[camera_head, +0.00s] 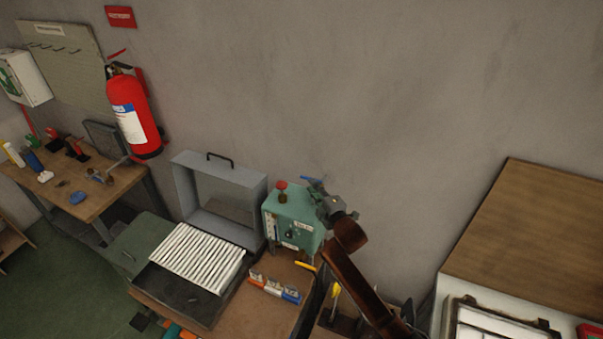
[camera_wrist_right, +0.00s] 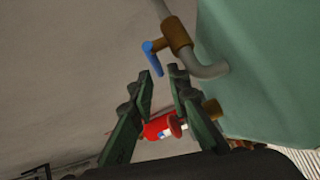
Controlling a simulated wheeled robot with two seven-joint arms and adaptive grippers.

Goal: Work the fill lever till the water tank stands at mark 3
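The green tank unit (camera_head: 288,222) stands on the bench by the wall, with a narrow level gauge (camera_head: 272,227) on its front. The water level and its marks are too small to read. A blue lever (camera_head: 311,182) shows behind the unit. In the right wrist view the blue lever (camera_wrist_right: 152,57) sits on a brass valve (camera_wrist_right: 178,37) on a grey pipe. My right gripper (camera_head: 325,200) is beside the unit's upper right. In the wrist view its fingers (camera_wrist_right: 163,80) are apart and empty, just short of the lever. My left gripper is not in view.
A red knob (camera_head: 282,188) tops the tank unit. A grey open lid (camera_head: 215,190) and a tray of white ribbed forms (camera_head: 198,257) stand left of it. A red extinguisher (camera_head: 134,115) hangs on the wall.

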